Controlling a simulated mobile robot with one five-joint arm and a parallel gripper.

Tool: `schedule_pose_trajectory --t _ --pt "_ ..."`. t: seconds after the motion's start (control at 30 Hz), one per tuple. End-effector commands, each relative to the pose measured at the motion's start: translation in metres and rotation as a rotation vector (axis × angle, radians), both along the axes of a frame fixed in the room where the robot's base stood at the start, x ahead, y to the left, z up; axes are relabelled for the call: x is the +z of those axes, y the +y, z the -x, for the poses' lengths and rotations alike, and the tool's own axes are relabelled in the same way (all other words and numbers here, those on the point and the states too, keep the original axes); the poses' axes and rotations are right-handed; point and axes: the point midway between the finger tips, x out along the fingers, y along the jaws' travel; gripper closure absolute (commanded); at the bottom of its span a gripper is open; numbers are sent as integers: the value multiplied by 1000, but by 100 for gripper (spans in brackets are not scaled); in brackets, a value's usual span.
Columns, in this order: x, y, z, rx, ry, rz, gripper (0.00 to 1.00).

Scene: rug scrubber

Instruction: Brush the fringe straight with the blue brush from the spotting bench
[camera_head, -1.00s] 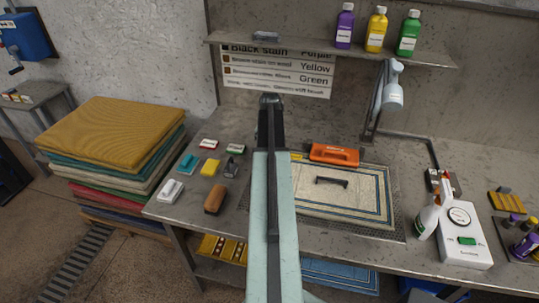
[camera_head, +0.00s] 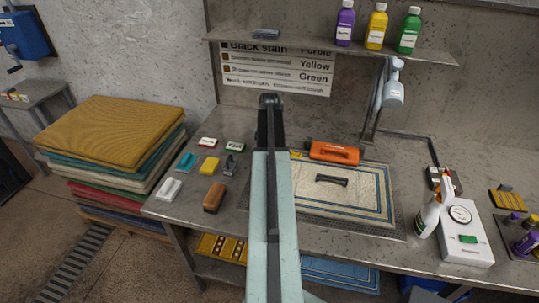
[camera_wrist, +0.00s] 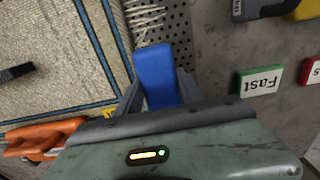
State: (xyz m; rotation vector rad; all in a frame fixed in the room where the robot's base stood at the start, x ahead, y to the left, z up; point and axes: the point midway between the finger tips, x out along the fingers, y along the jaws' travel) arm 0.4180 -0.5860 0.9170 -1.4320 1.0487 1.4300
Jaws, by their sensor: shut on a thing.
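The blue brush (camera_wrist: 157,77) is held between the fingers of my gripper (camera_wrist: 158,95) in the wrist view. Its bristles do not show. The cream rug with blue border lines (camera_wrist: 45,55) lies to the left of it. The rug's pale fringe strands (camera_wrist: 143,18) lie just beyond the brush, some of them slanted and uneven, over a perforated plate (camera_wrist: 172,28). I cannot tell whether the brush touches the fringe. In the head view the rug (camera_head: 365,205) lies on the spotting bench (camera_head: 205,225), and my arm hides the gripper, the brush and the fringe end.
A black bar-shaped thing (camera_head: 332,180) lies on the rug, and an orange tool (camera_head: 334,152) at its back edge. Several small brushes and blocks, including a brown brush (camera_head: 214,197), lie left of my arm. A white box (camera_head: 466,238) and spray bottle (camera_head: 430,213) stand at right.

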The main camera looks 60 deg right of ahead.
Motion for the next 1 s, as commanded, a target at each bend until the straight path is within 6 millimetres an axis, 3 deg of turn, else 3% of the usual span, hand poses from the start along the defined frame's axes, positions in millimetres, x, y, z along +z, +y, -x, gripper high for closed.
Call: schedule_pose_trajectory --t 1.0 --pt "-4 11 -33 4 -5 -2 100"
